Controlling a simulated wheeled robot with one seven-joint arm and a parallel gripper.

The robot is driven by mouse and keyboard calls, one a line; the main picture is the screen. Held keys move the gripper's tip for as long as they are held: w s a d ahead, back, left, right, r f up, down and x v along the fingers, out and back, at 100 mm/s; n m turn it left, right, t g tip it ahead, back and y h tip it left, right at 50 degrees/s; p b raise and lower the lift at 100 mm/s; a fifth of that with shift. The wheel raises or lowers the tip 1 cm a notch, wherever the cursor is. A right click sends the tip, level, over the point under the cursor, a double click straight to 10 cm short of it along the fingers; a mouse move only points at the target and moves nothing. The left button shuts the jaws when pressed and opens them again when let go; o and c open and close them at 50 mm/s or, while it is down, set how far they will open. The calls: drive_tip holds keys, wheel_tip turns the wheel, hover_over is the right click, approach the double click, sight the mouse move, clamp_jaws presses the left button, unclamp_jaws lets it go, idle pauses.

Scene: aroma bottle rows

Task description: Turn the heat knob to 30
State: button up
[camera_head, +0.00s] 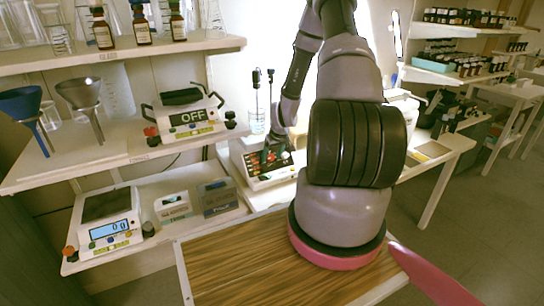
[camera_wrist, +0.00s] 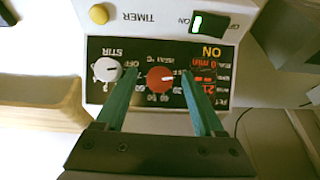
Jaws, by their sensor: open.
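The heat knob (camera_wrist: 160,79) is red with a pale pointer line, on the black panel of a white hot-plate stirrer (camera_head: 262,180). In the wrist view the panel is upside down, with a numbered scale around the knob. My gripper (camera_wrist: 158,73) is open, its two green fingers on either side of the red knob. I cannot tell whether they touch it. In the head view my gripper (camera_head: 272,156) is at the front of the stirrer and hides part of the panel. The exact number at the pointer is too small to read.
A white STIR knob (camera_wrist: 106,69) is close beside one finger. A red display (camera_wrist: 203,75), a green-lit switch (camera_wrist: 208,25) and a yellow button (camera_wrist: 98,14) are nearby. A beaker (camera_head: 256,122) stands at the stirrer's back. A scale (camera_head: 107,222) sits on the left shelf.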

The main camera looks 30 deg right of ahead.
clamp_jaws()
drive_tip(key=m+y, duration=0.1)
drive_tip(key=m, duration=0.2)
drive_tip(key=shift+d+y, duration=0.2)
drive_tip(key=shift+y, duration=0.2)
drive_tip(key=shift+m+t+y, duration=0.5)
drive_tip(key=shift+m+y, duration=0.3)
drive_tip(key=shift+m, duration=0.8)
unclamp_jaws()
